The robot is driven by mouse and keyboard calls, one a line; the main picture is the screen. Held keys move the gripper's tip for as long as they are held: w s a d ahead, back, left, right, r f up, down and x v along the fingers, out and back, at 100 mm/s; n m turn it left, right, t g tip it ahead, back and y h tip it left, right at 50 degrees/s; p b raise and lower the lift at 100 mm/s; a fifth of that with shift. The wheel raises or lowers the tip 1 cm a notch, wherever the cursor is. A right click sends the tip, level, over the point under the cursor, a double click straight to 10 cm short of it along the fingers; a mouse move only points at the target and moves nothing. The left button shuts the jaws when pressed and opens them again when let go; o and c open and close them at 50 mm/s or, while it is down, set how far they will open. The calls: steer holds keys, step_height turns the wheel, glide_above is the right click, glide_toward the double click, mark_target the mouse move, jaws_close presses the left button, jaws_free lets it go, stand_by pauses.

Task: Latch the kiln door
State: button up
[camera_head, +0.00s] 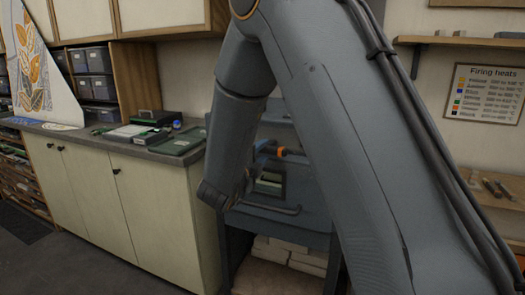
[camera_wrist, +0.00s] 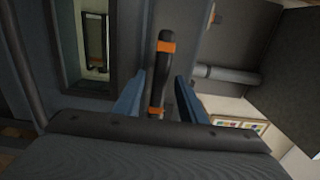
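The kiln (camera_head: 318,215) is a dark blue-grey box, partly hidden behind my arm. Its door has a small window (camera_head: 269,184) and a bar handle (camera_head: 268,209) below. The window also shows in the wrist view (camera_wrist: 95,42). The latch handle, dark with orange bands (camera_wrist: 161,66), stands between my gripper's two blue fingers (camera_wrist: 160,80), with a narrow gap on each side. My gripper is open around the handle and not visibly pressing it. In the head view an orange end (camera_head: 281,151) shows beside the arm. Whether the door sits fully closed is unclear.
A counter (camera_head: 140,151) with cream cabinets stands left of the kiln, carrying green trays (camera_head: 175,145). Pale blocks (camera_head: 290,254) lie under the kiln. A shelf (camera_head: 505,197) and a firing chart (camera_head: 486,94) are at right. A grey pipe-like bar (camera_wrist: 226,74) shows in the wrist view.

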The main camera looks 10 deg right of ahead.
steer(key=shift+w+d, duration=0.25)
steer(key=shift+w, duration=0.05)
jaws_close()
